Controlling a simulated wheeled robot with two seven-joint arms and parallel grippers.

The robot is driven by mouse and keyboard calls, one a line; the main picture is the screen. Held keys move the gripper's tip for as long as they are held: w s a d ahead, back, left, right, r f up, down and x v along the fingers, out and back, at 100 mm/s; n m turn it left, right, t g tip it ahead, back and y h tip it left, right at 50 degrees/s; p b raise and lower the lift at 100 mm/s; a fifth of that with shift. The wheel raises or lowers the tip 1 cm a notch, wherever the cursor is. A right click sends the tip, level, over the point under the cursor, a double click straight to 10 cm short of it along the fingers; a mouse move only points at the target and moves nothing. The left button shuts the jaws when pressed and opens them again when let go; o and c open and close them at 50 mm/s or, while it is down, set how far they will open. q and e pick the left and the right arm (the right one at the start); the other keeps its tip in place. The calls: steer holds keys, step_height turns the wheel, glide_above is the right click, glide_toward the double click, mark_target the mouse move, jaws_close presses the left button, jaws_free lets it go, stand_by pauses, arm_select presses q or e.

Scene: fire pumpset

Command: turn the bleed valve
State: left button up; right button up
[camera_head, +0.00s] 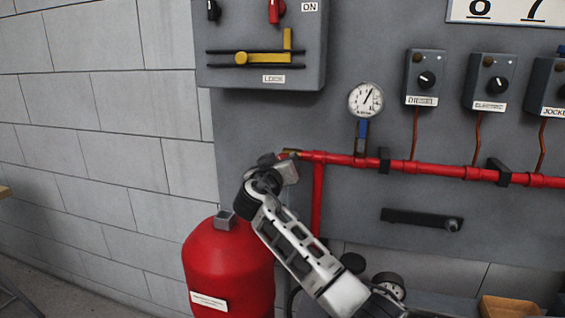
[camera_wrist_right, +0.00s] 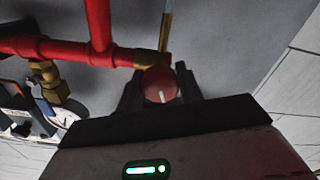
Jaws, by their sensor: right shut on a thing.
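The bleed valve shows in the right wrist view as a round red knob (camera_wrist_right: 160,84) with a white pointer line, beside a brass fitting (camera_wrist_right: 146,60) on the end of the red pipe. My right gripper (camera_wrist_right: 159,90) is shut on this knob, with one dark finger on each side. In the head view my right gripper (camera_head: 284,166) is at the left end of the red pipe (camera_head: 335,158), where it hides the knob. A bit of brass (camera_head: 291,153) shows just above it. My left gripper is not in view.
A pressure gauge (camera_head: 366,99) with a blue-handled valve (camera_head: 362,133) stands above the pipe to the right. A red tank (camera_head: 230,265) is below left of my right gripper. A grey box with a yellow lever (camera_head: 262,58) hangs above. Control boxes (camera_head: 425,77) line the right.

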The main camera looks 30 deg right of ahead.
steer(key=n+p, duration=0.1)
steer(key=n, duration=0.2)
steer(key=shift+n, duration=0.4)
steer(key=n+p, duration=0.1)
steer(key=n, duration=0.2)
steer(key=shift+n+p, duration=0.3)
steer(key=n, duration=0.2)
steer(key=shift+n+p, duration=0.4)
steer(key=n, duration=0.2)
steer(key=shift+n, duration=0.3)
steer(key=n, duration=0.6)
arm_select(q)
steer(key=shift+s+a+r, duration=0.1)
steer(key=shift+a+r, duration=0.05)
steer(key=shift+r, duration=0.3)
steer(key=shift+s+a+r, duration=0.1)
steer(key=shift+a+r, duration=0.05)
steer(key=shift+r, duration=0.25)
arm_select(e)
steer(key=n, duration=0.7)
steer(key=shift+f+n, duration=0.1)
steer(key=shift+n, duration=0.2)
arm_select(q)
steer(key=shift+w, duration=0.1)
arm_select(e)
steer(key=o, duration=1)
